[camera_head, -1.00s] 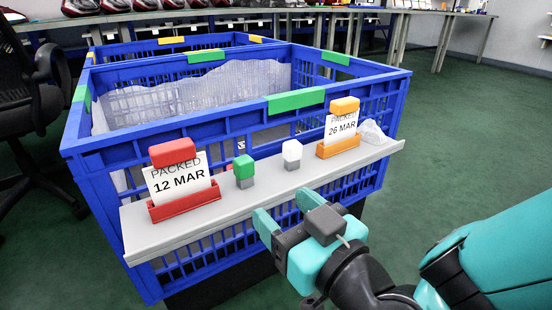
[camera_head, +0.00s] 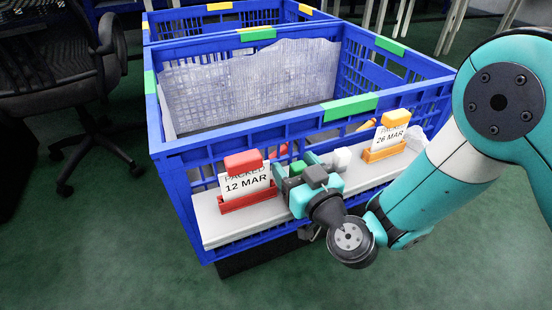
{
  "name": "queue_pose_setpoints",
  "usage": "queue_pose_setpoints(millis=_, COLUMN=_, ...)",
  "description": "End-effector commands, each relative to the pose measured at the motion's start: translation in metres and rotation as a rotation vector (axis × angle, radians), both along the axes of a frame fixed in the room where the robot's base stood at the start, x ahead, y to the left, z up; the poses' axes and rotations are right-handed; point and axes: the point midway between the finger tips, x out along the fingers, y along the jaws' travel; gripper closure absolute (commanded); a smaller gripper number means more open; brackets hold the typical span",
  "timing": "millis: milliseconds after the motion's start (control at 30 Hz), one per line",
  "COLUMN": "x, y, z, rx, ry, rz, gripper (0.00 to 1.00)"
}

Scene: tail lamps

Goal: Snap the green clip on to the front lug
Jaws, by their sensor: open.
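The green clip (camera_head: 297,167) shows only as a small green patch on the grey ledge along the crate's near side, mostly hidden by my gripper. My gripper (camera_head: 294,164) is open, with its teal fingers reaching over the ledge to either side of the green clip. I cannot tell whether they touch it. The white clip (camera_head: 342,158) stands just to the right of my gripper. A green piece (camera_head: 349,109) lies along the crate's near top rim. I cannot make out for sure which part is the front lug.
The grey ledge (camera_head: 219,228) also bears a red holder (camera_head: 247,202) with a "12 MAR" card on the left and an orange holder (camera_head: 384,154) with a "26 MAR" card on the right. The blue crate (camera_head: 221,146) holds a translucent liner. An office chair (camera_head: 60,60) stands left.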

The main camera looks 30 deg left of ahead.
Motion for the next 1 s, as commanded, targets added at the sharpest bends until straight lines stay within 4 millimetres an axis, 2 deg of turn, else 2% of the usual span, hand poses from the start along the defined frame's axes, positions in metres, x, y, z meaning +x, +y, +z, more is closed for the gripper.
queue_pose_setpoints(millis=100, x=0.0102, y=-0.0047, z=0.0023, rx=-0.001, ry=0.002, rz=-0.023, gripper=0.36)
queue_pose_setpoints(millis=333, x=0.0074, y=0.0004, z=-0.0003, rx=0.003, ry=-0.002, rz=-0.012, gripper=0.36)
queue_pose_setpoints(millis=367, x=0.0070, y=0.0009, z=0.0000, rx=0.004, ry=-0.003, rz=-0.011, gripper=0.38)
queue_pose_setpoints(millis=500, x=0.0067, y=0.0014, z=0.0013, rx=0.006, ry=-0.004, rz=-0.009, gripper=0.71)
queue_pose_setpoints(millis=600, x=0.0068, y=0.0011, z=0.0009, rx=0.004, ry=-0.004, rz=-0.010, gripper=0.89)
queue_pose_setpoints(millis=1000, x=0.0072, y=0.0002, z=0.0011, rx=0.003, ry=-0.001, rz=-0.012, gripper=0.89)
